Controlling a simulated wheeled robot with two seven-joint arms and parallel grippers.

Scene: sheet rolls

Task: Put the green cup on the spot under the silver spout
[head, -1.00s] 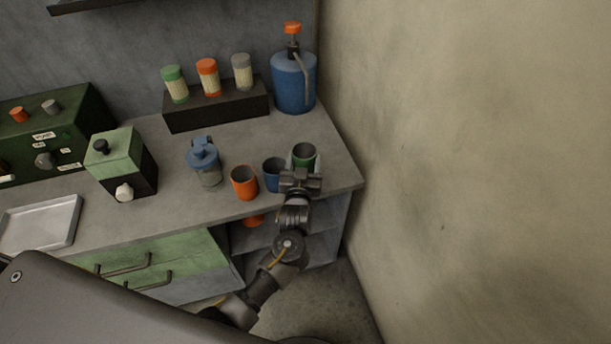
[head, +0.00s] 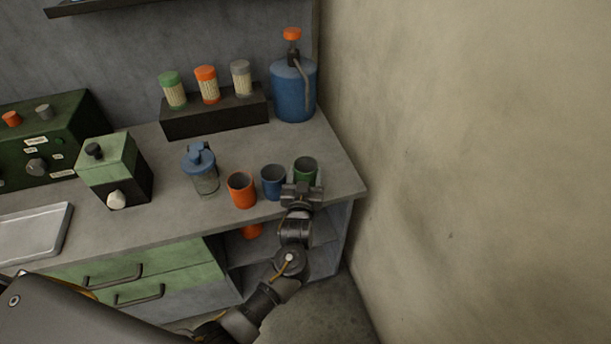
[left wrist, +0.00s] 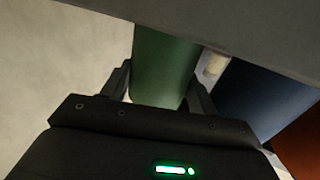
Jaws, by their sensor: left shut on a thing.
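The green cup (head: 305,167) stands upright near the front right of the counter, at the right end of a row of cups. My left gripper (head: 302,185) reaches it from the front and is shut on it. In the left wrist view the green cup (left wrist: 163,65) sits between the two fingers. The gripper hides the cup's lower front in the head view, so I cannot tell whether it touches the counter. I cannot make out a silver spout for certain; a thin grey tube (head: 304,72) hangs from the pump on a blue bottle (head: 293,95). My right gripper is not in view.
A blue cup (head: 272,188) stands close left of the green cup, then an orange cup (head: 241,191) and a blue-lidded jar (head: 203,175). A dark rack (head: 214,118) holds three shakers. A wall (head: 470,150) borders the counter's right side. Bare counter (head: 245,150) lies behind the cups.

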